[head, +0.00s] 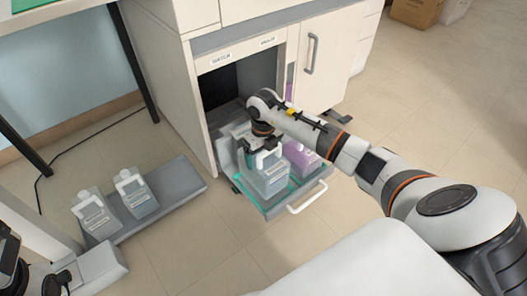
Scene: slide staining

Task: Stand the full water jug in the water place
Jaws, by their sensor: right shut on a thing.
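A clear jug with a white handle and a label (270,181) is at the left side of the pulled-out drawer (312,193). My right gripper (265,151) is above it, shut on its handle. The jug looks upright; whether its base rests on the teal drawer floor or hangs just above it, I cannot tell. A jug with purple liquid (301,158) stands beside it on the right in the drawer. Parts of my left arm show at the bottom left corner; its gripper (62,284) is cut off, and its jaws are unclear.
Two clear jugs with white handles, one left (94,213) and one right (135,192), stand on a low grey platform (178,184) on the floor. The cabinet (182,98) has small labels above the opening. A cabinet door (325,60) stands right of the opening. Floor in front is clear.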

